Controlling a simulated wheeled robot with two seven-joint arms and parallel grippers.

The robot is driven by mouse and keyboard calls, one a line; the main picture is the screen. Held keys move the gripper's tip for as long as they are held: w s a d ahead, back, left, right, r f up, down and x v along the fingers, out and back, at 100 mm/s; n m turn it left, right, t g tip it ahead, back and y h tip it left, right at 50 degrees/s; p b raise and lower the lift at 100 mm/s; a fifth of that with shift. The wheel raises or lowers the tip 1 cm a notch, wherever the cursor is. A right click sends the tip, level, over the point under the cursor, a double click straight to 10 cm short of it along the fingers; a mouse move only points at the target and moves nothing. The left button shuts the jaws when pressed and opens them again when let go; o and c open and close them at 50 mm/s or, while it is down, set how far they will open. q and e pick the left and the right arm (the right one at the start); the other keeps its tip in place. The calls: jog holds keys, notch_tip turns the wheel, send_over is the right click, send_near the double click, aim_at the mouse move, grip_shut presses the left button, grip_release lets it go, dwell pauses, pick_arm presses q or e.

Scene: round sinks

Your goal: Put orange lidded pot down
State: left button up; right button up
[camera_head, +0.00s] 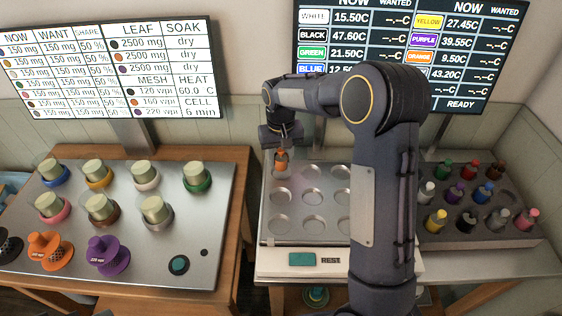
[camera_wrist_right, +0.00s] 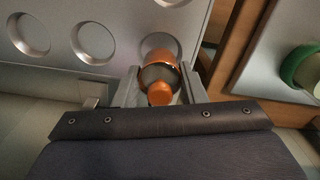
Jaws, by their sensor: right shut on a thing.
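The orange lidded pot (camera_head: 281,161) is small, with an orange lid and a dark band. My right gripper (camera_head: 283,146) is shut on it and holds it over the back left part of the metal plate with round wells (camera_head: 312,225). In the right wrist view the pot (camera_wrist_right: 160,94) sits between the two fingers of the right gripper (camera_wrist_right: 158,88), in front of a round well at the plate's edge. I cannot tell whether its bottom touches the plate. My left gripper is not in view.
A teal button (camera_head: 302,259) beside the word REST is on the plate's front. A dark rack (camera_head: 505,232) of several coloured pots stands at the right. A metal board (camera_head: 125,210) with several coloured-ringed cups is at the left. Two screens (camera_head: 110,70) hang behind.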

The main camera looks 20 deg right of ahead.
jog(key=shift+f, duration=1.55)
jog(key=o, duration=1)
notch_tip(320, 180, up, 12)
jog(key=shift+f, duration=0.15)
jog(key=shift+s+r, duration=0.15)
jog(key=shift+r, duration=0.15)
jog(key=t+y, duration=0.1)
send_near(281, 163)
jog(key=s+r, duration=0.3)
jog(key=s+r+t+y, duration=0.2)
jog(key=s, duration=0.9)
jog(key=s+a+f+t, duration=0.1)
jog(key=s+a+f, duration=0.1)
jog(key=s, duration=0.4)
jog(key=s+a+f+t, duration=0.1)
jog(key=s+a+f, duration=0.1)
jog(key=s, duration=0.5)
jog(key=shift+a+f+n+t+y, duration=0.3)
jog(key=shift+a+f+y, duration=0.1)
jog(key=shift+a, duration=0.15)
